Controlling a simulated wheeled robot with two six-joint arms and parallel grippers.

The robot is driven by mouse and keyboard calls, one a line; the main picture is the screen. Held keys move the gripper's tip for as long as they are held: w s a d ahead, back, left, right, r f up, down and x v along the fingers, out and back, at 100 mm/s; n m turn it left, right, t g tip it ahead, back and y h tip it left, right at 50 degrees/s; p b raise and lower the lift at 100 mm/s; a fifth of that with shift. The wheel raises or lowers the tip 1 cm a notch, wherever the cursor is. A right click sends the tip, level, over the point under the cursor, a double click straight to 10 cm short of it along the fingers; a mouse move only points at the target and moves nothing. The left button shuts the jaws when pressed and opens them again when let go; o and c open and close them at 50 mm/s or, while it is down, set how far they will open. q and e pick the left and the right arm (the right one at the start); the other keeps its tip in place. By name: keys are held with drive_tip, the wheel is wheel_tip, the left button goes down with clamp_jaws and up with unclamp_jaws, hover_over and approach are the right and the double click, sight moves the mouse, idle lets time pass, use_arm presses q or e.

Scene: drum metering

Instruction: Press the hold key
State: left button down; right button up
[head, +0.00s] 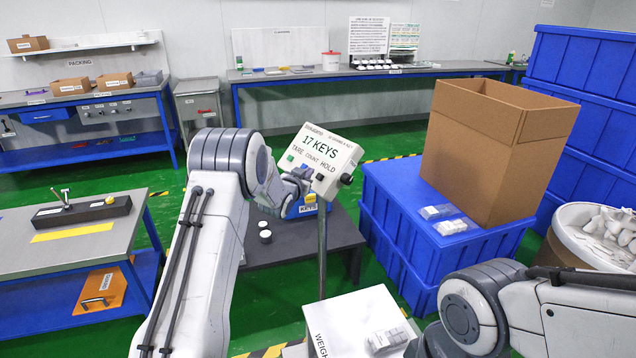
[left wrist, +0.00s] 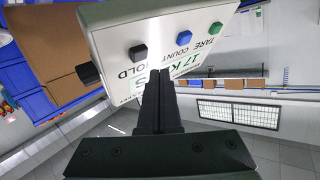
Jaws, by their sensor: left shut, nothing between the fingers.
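The indicator box (head: 325,158) stands on a post and reads "17 KEYS", with the labels TARE, COUNT and HOLD below. In the left wrist view it appears upside down, with a green key (left wrist: 216,28) at TARE, a blue key (left wrist: 183,33) at COUNT and a black hold key (left wrist: 138,52) at HOLD. My left gripper (head: 303,178) is at the lower edge of the box, in front of the keys. In the left wrist view its fingers (left wrist: 160,78) are shut and empty, close to the hold key; I cannot tell whether they touch anything. My right gripper is out of view.
A black knob (head: 346,179) sticks out of the box's right side. A blue bin labelled KEYS (head: 308,209) stands behind the post on a dark table (head: 280,248). An open carton (head: 480,160) stands on blue crates (head: 400,212) at right. A white weighing box (head: 335,318) is in front.

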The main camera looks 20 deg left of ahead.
use_arm(q)
drive_tip(key=shift+w+d+f, duration=0.3)
drive_tip(key=shift+w+f, duration=0.1)
drive_tip(key=shift+f, duration=0.05)
drive_tip(key=shift+f+b, duration=0.1)
drive_tip(key=shift+b, duration=0.2)
idle(1.5)
drive_tip(key=shift+w+d+f+b, duration=0.2)
drive_tip(key=shift+w+b, duration=0.05)
drive_tip(key=shift+b, duration=0.1)
drive_tip(key=shift+w+d+f+b, duration=0.15)
drive_tip(key=shift+w+f+b, duration=0.05)
drive_tip(key=shift+f+b, duration=0.15)
idle(0.6)
drive_tip(key=shift+r, duration=0.1)
drive_tip(key=shift+s+a+r, duration=0.35)
drive_tip(key=shift+s+r, duration=0.1)
drive_tip(key=shift+r, duration=0.1)
drive_tip(key=shift+p, duration=0.3)
